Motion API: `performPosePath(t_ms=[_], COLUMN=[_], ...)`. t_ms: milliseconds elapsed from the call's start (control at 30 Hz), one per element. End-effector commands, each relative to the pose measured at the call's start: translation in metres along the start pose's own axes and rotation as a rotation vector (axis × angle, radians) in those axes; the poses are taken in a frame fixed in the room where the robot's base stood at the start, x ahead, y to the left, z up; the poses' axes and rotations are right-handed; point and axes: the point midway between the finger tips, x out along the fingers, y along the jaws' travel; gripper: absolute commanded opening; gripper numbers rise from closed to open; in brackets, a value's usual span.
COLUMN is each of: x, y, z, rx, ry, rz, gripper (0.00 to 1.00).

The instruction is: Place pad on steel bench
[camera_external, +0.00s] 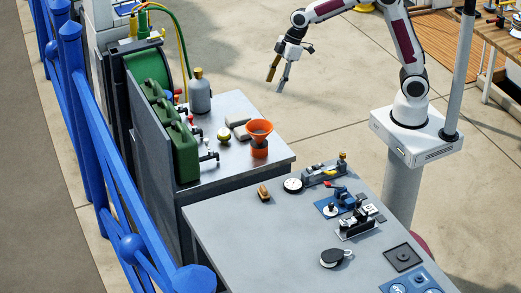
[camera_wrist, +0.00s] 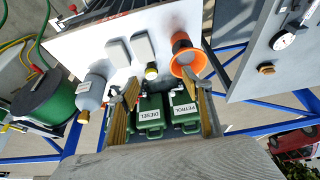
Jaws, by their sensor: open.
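The steel bench (camera_external: 232,165) stands left of centre in the external view, and its pale top (camera_wrist: 88,42) fills the upper middle of the wrist view. I cannot tell which pad is meant. My gripper (camera_external: 277,83) is open and empty, raised in the air beyond the bench, apart from the pads. Its two fingers (camera_wrist: 160,95) frame the lower middle of the wrist view.
The orange funnel (camera_external: 259,135), a yellow-topped round item (camera_external: 224,134) and a grey bottle (camera_external: 200,95) stand on the bench. Green cans (camera_external: 180,140) line its left side. A grey table (camera_external: 270,235) with instruments stands in front. Open floor lies right of the bench.

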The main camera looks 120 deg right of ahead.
Motion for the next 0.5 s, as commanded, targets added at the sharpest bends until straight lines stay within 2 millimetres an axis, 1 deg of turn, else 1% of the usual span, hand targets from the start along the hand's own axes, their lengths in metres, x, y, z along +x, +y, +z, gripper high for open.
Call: performPosePath(t_ms=[33,100,267,500], x=[-0.01,-0.022,-0.047,-0.081], y=[-0.013,-0.029,-0.064,-0.112], z=[0.0,0.002,0.01,0.031], rx=[-0.008,-0.011,-0.017,-0.025], ry=[0.004,0.006,0.009,0.015], rz=[0.0,0.0,-0.003,-0.004], gripper=[0.49,0.49,0.49,0.49])
